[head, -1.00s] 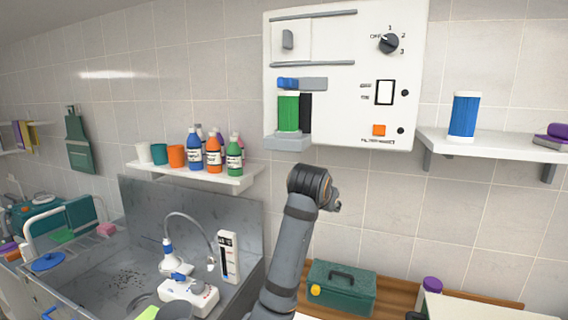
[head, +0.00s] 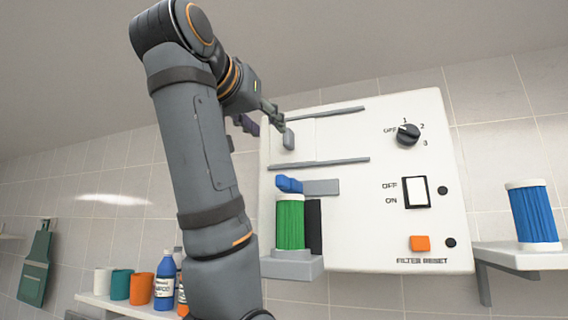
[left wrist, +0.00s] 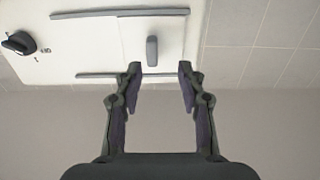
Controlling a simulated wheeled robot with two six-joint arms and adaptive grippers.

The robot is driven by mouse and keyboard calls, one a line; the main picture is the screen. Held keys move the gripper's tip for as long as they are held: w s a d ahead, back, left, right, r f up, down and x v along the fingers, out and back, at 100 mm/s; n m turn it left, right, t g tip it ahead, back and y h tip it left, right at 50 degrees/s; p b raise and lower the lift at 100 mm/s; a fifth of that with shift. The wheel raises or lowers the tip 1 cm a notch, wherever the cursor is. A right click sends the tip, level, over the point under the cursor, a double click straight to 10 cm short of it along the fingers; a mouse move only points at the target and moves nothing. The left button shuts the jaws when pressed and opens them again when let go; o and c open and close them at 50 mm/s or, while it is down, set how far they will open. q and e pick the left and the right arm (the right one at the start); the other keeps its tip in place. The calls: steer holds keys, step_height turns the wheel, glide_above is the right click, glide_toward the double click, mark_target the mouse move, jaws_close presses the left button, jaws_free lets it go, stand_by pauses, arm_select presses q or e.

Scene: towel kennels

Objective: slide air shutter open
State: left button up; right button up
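The air shutter is a white panel (head: 303,132) between two grey rails at the upper left of the white wall unit. It carries a small grey upright handle (head: 289,139). In the left wrist view the handle (left wrist: 152,51) lies just beyond the fingertips, between their lines. My left gripper (left wrist: 159,70) is open and empty, one finger to each side, apparently not touching the handle. In the head view my left gripper (head: 264,121) is at the unit's upper left edge, partly hidden by my forearm. My right gripper is out of view.
A shelf (head: 520,256) with a blue roll (head: 534,214) is at right.

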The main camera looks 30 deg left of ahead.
mark_target(286, 134)
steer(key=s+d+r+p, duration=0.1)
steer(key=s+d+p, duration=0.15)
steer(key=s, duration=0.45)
arm_select(q)
steer(key=x, duration=0.2)
steer(key=p+x, duration=0.1)
steer(key=x, duration=0.2)
steer(key=d+r+x, duration=0.1)
steer(key=x, duration=0.2)
steer(key=shift+w, duration=0.25)
steer(key=shift+s+d+r, duration=0.1)
steer(key=shift+d, duration=0.15)
steer(key=shift+c, duration=0.4)
steer(key=shift+a, duration=0.15)
steer(key=shift+c, duration=3.6)
jaws_close()
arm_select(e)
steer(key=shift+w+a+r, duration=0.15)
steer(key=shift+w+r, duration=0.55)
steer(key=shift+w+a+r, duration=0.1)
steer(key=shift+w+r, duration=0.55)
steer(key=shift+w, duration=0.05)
